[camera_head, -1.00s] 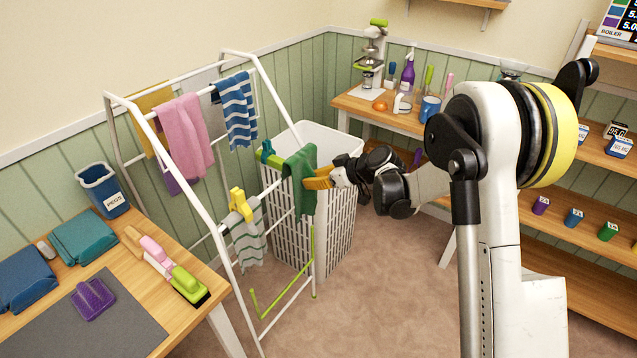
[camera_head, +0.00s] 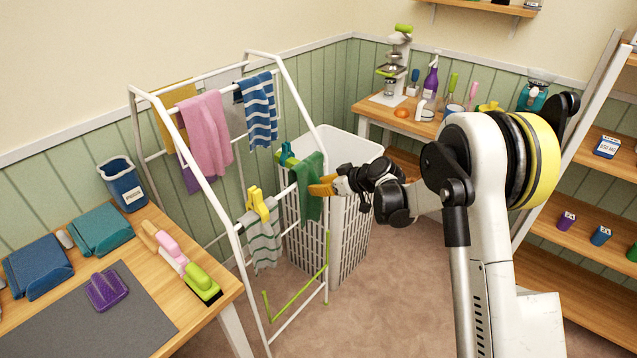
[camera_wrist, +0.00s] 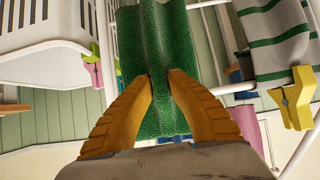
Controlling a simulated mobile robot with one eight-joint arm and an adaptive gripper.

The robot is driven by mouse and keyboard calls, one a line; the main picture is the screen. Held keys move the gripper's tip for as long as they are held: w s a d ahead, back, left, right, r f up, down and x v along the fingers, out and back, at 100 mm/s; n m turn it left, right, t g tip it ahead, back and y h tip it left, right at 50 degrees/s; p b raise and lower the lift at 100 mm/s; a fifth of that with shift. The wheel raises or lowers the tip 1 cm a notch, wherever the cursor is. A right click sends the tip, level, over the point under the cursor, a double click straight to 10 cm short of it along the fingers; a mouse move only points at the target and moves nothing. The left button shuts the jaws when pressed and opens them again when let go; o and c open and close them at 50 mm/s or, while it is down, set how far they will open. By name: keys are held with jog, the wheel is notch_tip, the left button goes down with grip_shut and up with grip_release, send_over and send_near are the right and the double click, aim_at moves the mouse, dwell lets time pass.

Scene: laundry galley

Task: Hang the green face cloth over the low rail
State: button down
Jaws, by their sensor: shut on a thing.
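The green face cloth (camera_head: 310,188) hangs at the low rail (camera_head: 283,193) of the white drying rack, near the rail's far end. My gripper (camera_head: 322,187) has yellow-orange fingers and is at the cloth's right side. In the wrist view my gripper (camera_wrist: 160,82) is shut on the green face cloth (camera_wrist: 152,40), which is pinched and folded between the fingertips. The cloth hides part of the rail, so I cannot tell how it lies over it.
A grey striped cloth (camera_head: 264,246) with a yellow peg (camera_head: 257,204) hangs on the low rail's near end. A white laundry basket (camera_head: 350,150) stands behind. Pink (camera_head: 207,135) and blue striped (camera_head: 259,110) cloths hang higher. Open floor lies in front.

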aim_at(321, 197)
jog(key=shift+f, duration=2.3)
jog(key=c, duration=1.3)
grip_release()
jog(key=shift+c, duration=0.2)
jog(key=p+v, duration=0.1)
jog(key=v, duration=0.7)
jog(key=shift+p, duration=0.4)
